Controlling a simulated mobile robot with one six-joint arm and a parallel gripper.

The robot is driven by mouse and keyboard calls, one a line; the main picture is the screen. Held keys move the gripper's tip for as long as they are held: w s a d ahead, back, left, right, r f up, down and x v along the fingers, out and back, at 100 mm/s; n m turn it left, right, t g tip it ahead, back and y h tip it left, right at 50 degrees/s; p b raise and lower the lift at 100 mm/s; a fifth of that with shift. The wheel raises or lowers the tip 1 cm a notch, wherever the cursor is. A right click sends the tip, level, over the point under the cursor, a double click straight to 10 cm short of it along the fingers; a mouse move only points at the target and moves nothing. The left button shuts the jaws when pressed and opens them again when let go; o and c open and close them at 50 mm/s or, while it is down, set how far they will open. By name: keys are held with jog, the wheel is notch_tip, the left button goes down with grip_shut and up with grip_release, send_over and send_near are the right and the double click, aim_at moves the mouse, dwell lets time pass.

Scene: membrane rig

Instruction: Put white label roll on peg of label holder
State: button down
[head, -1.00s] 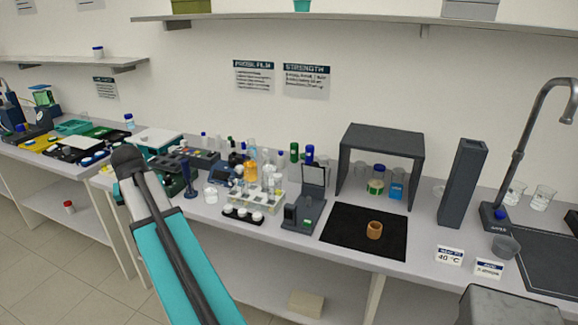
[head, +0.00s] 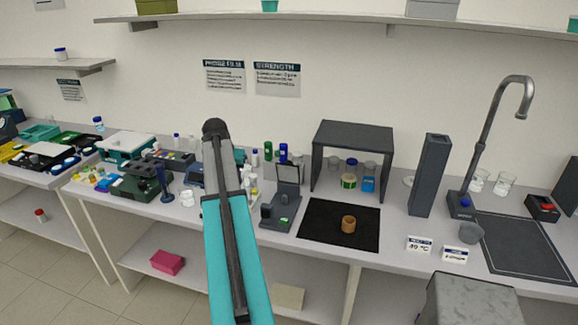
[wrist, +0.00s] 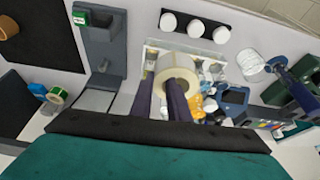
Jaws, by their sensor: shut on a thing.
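My gripper (wrist: 163,86) is shut on the white label roll (wrist: 176,62) in the wrist view. One dark finger reaches into the roll's hole and the other lies along its outside. The roll is above the bench, over the area of the white-capped rack. In the head view my raised arm hides the gripper and the roll. A dark blue post on a round base (head: 166,188) stands on the bench left of my arm. It may be the label holder, but I cannot tell; no peg shows clearly.
A grey instrument (head: 284,205) stands right of my arm, beside a black mat (head: 320,236) with a brown ring (head: 348,224). A dark grey shelf stand (head: 352,130) is behind. Bottles and racks crowd the bench behind my arm. A wall shelf (head: 300,17) runs above.

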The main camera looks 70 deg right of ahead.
jog(key=s+d+m+p, duration=0.1)
jog(key=s+d+m, duration=0.1)
jog(key=s+d, duration=0.3)
jog(key=s+d+m+g+p, duration=0.1)
jog(key=s+d+m, duration=0.1)
jog(key=s+d, duration=0.4)
jog(key=s, duration=0.5)
jog(key=shift+s+d, duration=0.3)
jog(key=shift+s, duration=0.05)
jog(key=shift+f+b, duration=0.6)
jog(key=shift+f, duration=0.85)
